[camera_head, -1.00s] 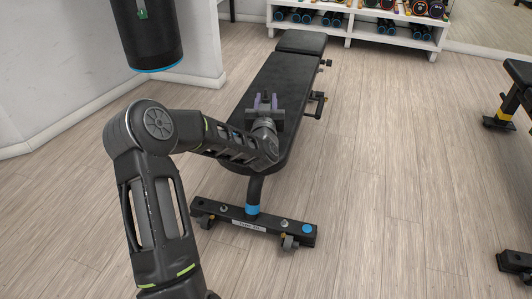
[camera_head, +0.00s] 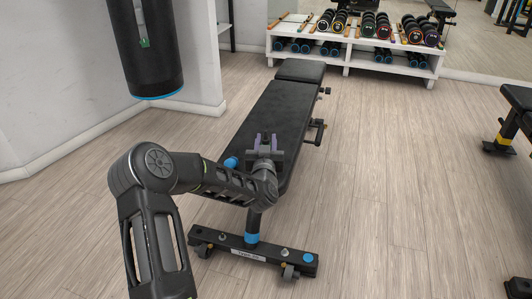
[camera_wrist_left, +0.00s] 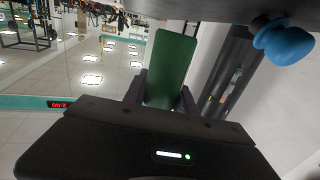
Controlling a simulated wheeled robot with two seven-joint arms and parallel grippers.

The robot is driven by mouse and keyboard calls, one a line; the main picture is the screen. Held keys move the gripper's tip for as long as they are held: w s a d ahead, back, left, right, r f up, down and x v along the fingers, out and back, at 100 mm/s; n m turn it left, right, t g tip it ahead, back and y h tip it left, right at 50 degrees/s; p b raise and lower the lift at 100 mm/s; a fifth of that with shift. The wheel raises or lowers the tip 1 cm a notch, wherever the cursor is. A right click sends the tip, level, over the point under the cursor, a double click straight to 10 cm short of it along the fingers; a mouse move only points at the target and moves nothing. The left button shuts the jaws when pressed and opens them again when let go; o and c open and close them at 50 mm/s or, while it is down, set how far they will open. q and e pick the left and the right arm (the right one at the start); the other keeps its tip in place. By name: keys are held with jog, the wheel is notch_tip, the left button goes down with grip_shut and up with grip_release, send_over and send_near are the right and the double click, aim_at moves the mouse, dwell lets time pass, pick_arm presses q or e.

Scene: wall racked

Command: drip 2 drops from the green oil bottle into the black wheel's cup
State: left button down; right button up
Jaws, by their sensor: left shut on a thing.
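My left gripper (camera_head: 266,142) is over the black bench in the head view, with its fingers pointing away from me. In the left wrist view the gripper (camera_wrist_left: 162,92) is shut on the green oil bottle (camera_wrist_left: 171,64), a plain green block shape between the two fingers. The bottle is hard to make out in the head view. Two small caster wheels show at the bench's front foot, a right one (camera_head: 289,271) and a left one (camera_head: 203,250). Small silvery fittings sit above them on the foot bar. I cannot tell which wheel is the black one. My right gripper is out of view.
The bench (camera_head: 277,108) stands ahead, with a blue knob (camera_head: 231,163) at its left side. A punching bag (camera_head: 147,55) hangs at the left near a wall. A dumbbell rack (camera_head: 350,58) stands at the back. Another bench (camera_head: 518,100) is at the right. Floor between is clear.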

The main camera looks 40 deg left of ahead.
pick_arm(q)
notch_tip(320, 180, down, 4)
jog(key=shift+f+b, duration=0.1)
jog(key=shift+b, duration=0.6)
jog(key=shift+f, duration=0.15)
jog(key=c, duration=1)
grip_release()
jog(key=p+v, duration=0.2)
jog(key=v, duration=0.3)
jog(key=shift+s+d, duration=0.15)
jog(key=shift+d, duration=0.15)
jog(key=shift+s+d+f, duration=0.25)
jog(key=shift+s+f, duration=0.05)
jog(key=shift+s, duration=0.2)
jog(key=shift+s+d, duration=0.3)
jog(key=shift+s, duration=0.2)
